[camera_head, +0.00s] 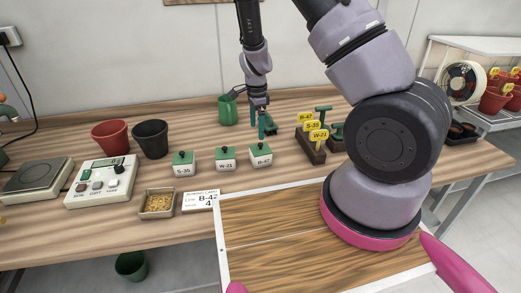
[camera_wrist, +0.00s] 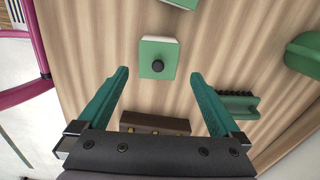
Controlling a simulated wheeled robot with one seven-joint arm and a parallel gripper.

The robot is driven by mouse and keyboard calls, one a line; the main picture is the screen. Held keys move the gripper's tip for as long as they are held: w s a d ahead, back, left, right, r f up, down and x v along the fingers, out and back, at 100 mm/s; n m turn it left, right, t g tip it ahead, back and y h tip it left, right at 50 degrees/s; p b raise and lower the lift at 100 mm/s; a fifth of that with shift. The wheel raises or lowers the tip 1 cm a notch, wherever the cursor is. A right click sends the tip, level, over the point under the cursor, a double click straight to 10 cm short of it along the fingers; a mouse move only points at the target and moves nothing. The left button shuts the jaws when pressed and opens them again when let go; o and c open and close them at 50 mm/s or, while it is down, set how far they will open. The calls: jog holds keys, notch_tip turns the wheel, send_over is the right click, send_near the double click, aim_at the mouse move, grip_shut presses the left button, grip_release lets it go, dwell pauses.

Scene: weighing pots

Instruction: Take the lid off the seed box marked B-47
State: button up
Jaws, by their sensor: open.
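The seed box marked B-47 (camera_head: 261,160) stands at the right end of a row of three small white boxes with green lids. Its green lid (camera_wrist: 149,68) with a black knob (camera_wrist: 158,66) is on it. My gripper (camera_head: 258,131) is open and empty, pointing down above and slightly behind this box in the head view. In the wrist view my gripper (camera_wrist: 158,74) has its teal fingers spread on either side of the knob, apart from the lid. The boxes W-21 (camera_head: 225,165) and S-35 (camera_head: 183,170) stand to its left, lids on.
A brown rack (camera_head: 312,150) with yellow tags stands right of the box. The wooden tray (camera_head: 270,215) is empty.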

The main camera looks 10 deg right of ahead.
aim_at(258, 149)
notch_tip(258, 149, down, 8)
jog(key=shift+d+r, duration=0.1)
jog(key=shift+r, duration=0.05)
jog(key=shift+s, duration=0.1)
jog(key=c, duration=1)
